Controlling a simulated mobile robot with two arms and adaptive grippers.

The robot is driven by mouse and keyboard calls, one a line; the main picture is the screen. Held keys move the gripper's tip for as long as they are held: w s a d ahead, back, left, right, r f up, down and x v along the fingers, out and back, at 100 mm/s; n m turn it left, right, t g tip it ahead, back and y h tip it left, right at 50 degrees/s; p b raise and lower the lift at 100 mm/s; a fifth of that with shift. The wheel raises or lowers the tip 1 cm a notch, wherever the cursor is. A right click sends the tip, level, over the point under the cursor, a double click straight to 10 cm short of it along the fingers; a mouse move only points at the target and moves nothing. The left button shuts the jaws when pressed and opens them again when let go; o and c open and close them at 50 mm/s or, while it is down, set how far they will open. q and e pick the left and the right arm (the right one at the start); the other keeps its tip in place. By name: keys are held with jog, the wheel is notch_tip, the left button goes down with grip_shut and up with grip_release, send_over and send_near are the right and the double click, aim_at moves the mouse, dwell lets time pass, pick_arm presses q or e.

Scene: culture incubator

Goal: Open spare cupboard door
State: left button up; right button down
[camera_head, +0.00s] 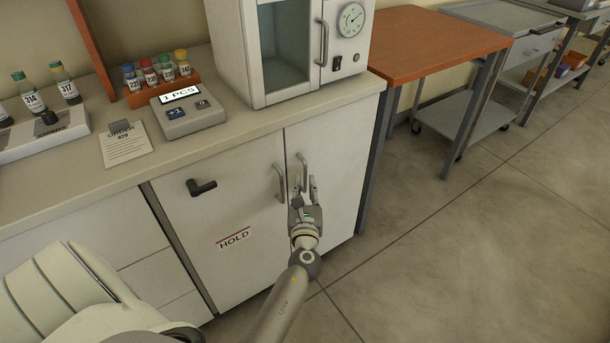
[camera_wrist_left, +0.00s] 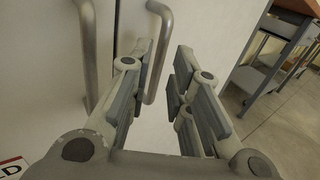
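The white cupboard under the counter has two doors. The left door (camera_head: 235,215) has a HOLD label (camera_head: 234,238), a black lever (camera_head: 201,187) and a metal bar handle (camera_head: 280,182). The right door (camera_head: 338,170) is plain, with its own bar handle (camera_head: 301,165); both doors look shut. My left gripper (camera_head: 305,184) is open in front of the right door's handle. In the left wrist view, that handle (camera_wrist_left: 160,22) shows in the gap beyond the open fingers (camera_wrist_left: 166,62), near the left finger; I cannot tell whether they touch. My right gripper is out of view.
An incubator (camera_head: 285,80) with a dial stands on the counter (camera_head: 200,140). A counting device (camera_head: 187,114), vial rack (camera_head: 163,88) and paper card (camera_head: 126,145) also sit there. An orange-topped table (camera_head: 430,42) stands right of the cupboard. The floor (camera_head: 480,240) ahead right is clear.

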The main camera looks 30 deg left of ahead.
aim_at(305, 176)
pick_arm(q)
jog(key=shift+x, duration=2.75)
jog(key=shift+c, duration=0.2)
grip_shut()
